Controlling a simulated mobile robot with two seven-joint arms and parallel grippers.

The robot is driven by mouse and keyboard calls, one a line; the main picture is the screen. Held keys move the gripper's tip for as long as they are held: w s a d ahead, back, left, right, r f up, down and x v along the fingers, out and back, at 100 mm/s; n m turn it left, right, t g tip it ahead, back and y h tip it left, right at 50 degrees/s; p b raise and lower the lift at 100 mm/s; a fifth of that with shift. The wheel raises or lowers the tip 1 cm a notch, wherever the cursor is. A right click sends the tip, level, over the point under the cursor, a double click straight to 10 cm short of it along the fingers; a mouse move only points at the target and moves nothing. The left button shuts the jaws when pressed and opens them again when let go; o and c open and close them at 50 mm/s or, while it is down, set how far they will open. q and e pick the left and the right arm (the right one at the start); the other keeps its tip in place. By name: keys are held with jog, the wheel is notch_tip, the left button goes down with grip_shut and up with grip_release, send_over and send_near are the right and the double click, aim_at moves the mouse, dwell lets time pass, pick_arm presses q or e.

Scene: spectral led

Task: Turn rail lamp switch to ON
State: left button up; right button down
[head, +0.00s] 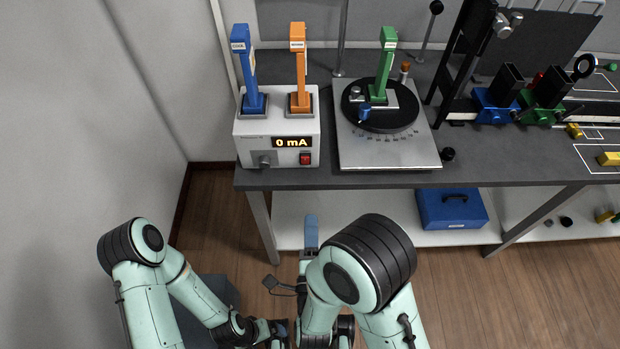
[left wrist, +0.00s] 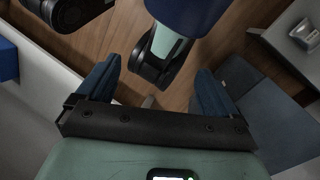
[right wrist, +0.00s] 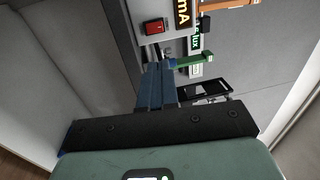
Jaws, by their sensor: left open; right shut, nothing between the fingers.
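A grey box (head: 275,132) with a "0 mA" display stands at the table's left end. Its front bears a red switch (head: 305,159) and a dark knob (head: 265,161). The red switch also shows near the top of the right wrist view (right wrist: 155,27); I cannot read a rail lamp label or its setting. My right gripper (head: 311,226) is shut and empty, below the table edge in the head view; its blue fingers (right wrist: 156,82) point toward the box, apart from the switch.
Blue (head: 252,80) and orange (head: 298,70) posts stand on the box. A turntable (head: 380,108) with a green post is to its right. A blue case (head: 452,208) sits on the lower shelf. A wall borders the left.

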jog(key=b, duration=0.3)
send_near(305, 160)
jog(key=w, duration=0.1)
jog(key=w+r, duration=0.1)
jog(key=w, duration=0.1)
jog(key=w+d, duration=0.1)
jog(key=w, duration=0.1)
jog(key=shift+w+r, duration=0.15)
jog(key=shift+r, duration=0.25)
jog(key=shift+w, duration=0.65)
pick_arm(q)
jog(key=shift+t, duration=0.6)
jog(key=w+f, duration=0.1)
jog(key=f, duration=0.1)
jog(key=w+a+f, duration=0.1)
jog(key=w+f, duration=0.1)
jog(key=shift+w+a, duration=0.15)
jog(key=shift+w, duration=0.15)
jog(key=shift+r, duration=0.1)
pick_arm(e)
jog(key=shift+r, duration=0.1)
